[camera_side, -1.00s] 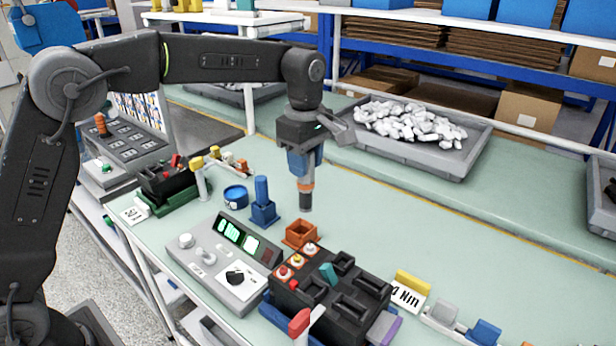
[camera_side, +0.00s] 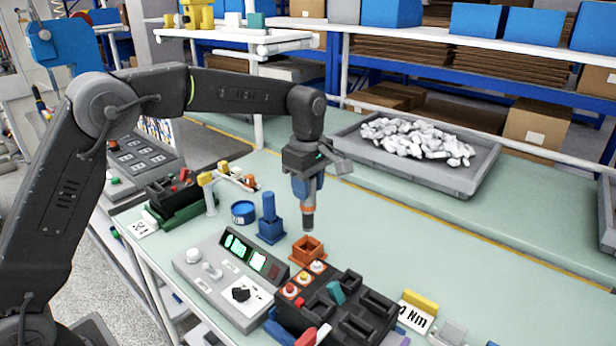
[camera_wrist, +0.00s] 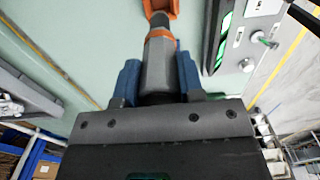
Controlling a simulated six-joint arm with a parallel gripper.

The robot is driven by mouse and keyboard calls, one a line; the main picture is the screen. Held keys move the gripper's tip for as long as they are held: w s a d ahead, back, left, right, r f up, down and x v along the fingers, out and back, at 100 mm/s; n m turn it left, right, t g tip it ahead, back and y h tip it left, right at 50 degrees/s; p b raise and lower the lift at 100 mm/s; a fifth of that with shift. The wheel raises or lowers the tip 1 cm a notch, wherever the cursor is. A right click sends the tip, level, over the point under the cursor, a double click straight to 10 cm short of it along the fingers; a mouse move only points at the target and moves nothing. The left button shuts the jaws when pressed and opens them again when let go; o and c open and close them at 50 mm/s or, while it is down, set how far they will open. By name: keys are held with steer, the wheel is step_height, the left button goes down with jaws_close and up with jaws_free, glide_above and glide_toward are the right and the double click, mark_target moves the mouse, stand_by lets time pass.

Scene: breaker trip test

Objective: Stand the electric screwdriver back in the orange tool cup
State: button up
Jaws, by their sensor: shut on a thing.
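My gripper (camera_side: 307,190) has its blue fingers shut on the electric screwdriver (camera_side: 308,217), which hangs upright with its dark end down. An orange band circles the screwdriver just below the fingers. The orange tool cup (camera_side: 307,254) is a square open box on the bench. The dark end is just above the cup's back rim, and a small gap shows between them. In the wrist view, the screwdriver (camera_wrist: 158,62) sits between both fingers, and part of the orange cup (camera_wrist: 171,6) shows at the top edge beyond its end.
A blue holder (camera_side: 270,230) stands left of the cup, with a blue tin (camera_side: 243,212) beyond. A grey panel with green displays (camera_side: 222,287) is at front left. A black block with buttons (camera_side: 345,312) is close in front.

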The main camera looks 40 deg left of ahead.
mark_target(308, 219)
steer(key=shift+f, duration=1.65)
steer(key=shift+f, duration=2.8)
steer(key=o, duration=1)
step_height(308, 219, up, 14)
steer(key=shift+f, duration=0.1)
steer(key=s+a+r+m+t, duration=0.1)
steer(key=s+r+m+t, duration=0.15)
steer(key=s+m, duration=0.4)
steer(key=s+a+r+m+t, duration=0.1)
steer(key=s+a+r+m, duration=0.2)
steer(key=s, duration=0.7)
steer(key=s+f+m+t, duration=0.1)
steer(key=s+f+m, duration=0.1)
steer(key=s+m, duration=0.2)
steer(key=s+f+m+t, duration=0.1)
steer(key=s+f+m, duration=0.2)
steer(key=s, duration=0.7)
steer(key=shift+d+m, duration=0.2)
steer(key=shift+m, duration=0.55)
